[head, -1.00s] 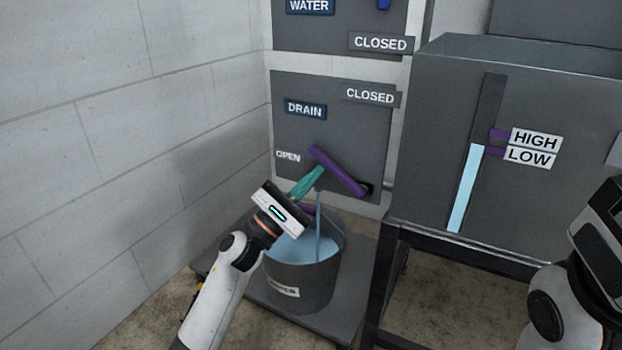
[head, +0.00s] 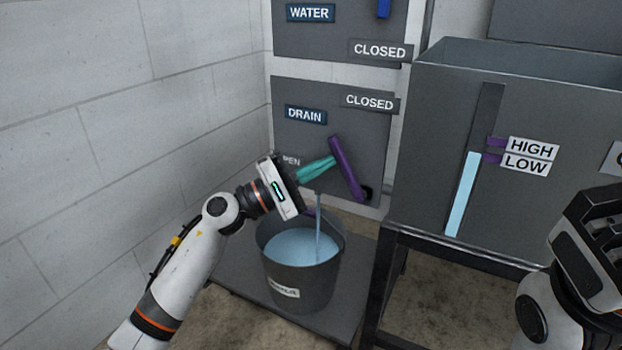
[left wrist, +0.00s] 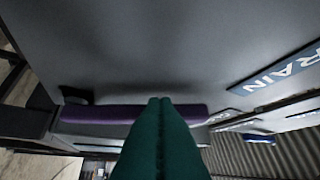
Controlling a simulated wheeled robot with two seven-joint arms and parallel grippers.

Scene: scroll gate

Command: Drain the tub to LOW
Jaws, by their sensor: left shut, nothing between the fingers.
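The purple drain lever (head: 346,170) slants up and left from its pivot on the drain panel (head: 290,145), between the OPEN and CLOSED labels. My left gripper (head: 332,160) has its teal fingers shut and empty, with the tips against or very close to the lever's left side. The lever also crosses behind the fingertips in the left wrist view (left wrist: 95,114). The tub (head: 430,130) has a gauge whose blue column (head: 462,195) tops out about level with the LOW mark (head: 492,157), below the HIGH mark (head: 496,142). My right gripper (head: 600,215) is at the right edge; its jaws are unclear.
Water streams (head: 318,230) into a grey bucket (head: 300,280) on a low dark platform (head: 235,270) below the panel. A water panel (head: 340,35) with a blue lever (head: 384,8) is above. A block wall (head: 120,140) bounds the left side.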

